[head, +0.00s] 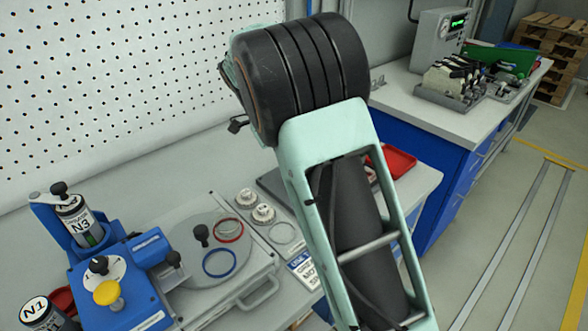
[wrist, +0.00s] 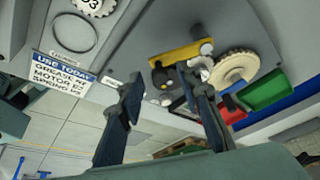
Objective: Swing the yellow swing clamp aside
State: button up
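The yellow swing clamp, a flat yellow bar (wrist: 182,54), shows in the wrist view at upper centre, over a grey surface. A dark round part and pale round knobs sit by it. My gripper (wrist: 158,78) is open in the wrist view, its two dark fingers well apart with nothing between them. The right fingertip is just below the bar in the picture; I cannot tell whether they touch. In the head view my own arm covers the middle of the bench, and the bar and my gripper are hidden.
A cream toothed gear (wrist: 235,67) lies right of the bar, near green (wrist: 267,90) and red (wrist: 232,110) bins. A blue fixture (head: 118,285) with a yellow knob and a canister marked N3 (head: 80,220) stands at left. A sign (head: 304,268) lies on the bench.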

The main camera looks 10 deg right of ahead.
jog(key=v, duration=1.2)
